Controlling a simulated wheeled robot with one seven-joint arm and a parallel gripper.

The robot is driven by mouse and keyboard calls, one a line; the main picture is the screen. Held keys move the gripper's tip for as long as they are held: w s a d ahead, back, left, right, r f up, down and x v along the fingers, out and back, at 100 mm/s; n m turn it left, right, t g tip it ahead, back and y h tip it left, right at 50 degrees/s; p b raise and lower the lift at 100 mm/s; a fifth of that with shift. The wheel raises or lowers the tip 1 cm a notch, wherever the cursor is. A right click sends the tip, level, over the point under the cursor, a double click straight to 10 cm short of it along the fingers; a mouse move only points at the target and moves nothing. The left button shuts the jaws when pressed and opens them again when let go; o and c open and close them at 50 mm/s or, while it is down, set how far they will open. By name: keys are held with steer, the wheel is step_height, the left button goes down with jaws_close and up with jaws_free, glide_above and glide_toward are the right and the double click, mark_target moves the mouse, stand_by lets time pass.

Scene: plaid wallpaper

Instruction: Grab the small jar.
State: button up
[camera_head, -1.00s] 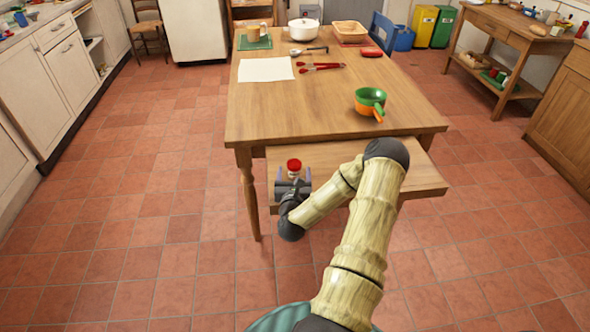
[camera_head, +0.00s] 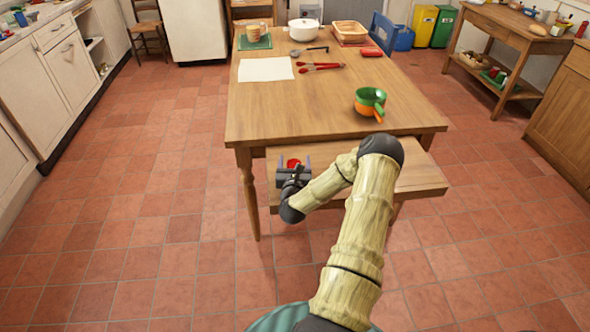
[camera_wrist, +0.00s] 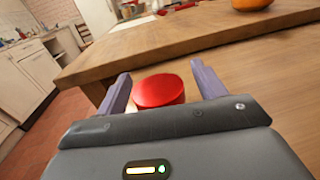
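The small jar has a red lid (camera_head: 293,163) and stands on the pulled-out lower board (camera_head: 425,178) at the table's near side. In the wrist view the red lid (camera_wrist: 158,91) shows between the two purple-grey fingers. The jar's body is hidden behind my gripper. My gripper (camera_head: 293,165) is at the jar, with its fingers apart, one on each side of the lid. It also shows in the wrist view (camera_wrist: 160,88), where a gap is visible beside the lid on the right.
The wooden table (camera_head: 300,115) rises just behind the board. On it are a green and orange pot (camera_head: 370,101), red tongs (camera_head: 320,66), a white sheet (camera_head: 265,69) and a white lidded pot (camera_head: 304,29). The board's right part is clear.

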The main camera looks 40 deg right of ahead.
mark_target(294, 160)
steer(key=c, duration=1.1)
step_height(294, 160, up, 10)
steer(key=shift+r+p, duration=0.1)
steer(key=shift+p, duration=0.35)
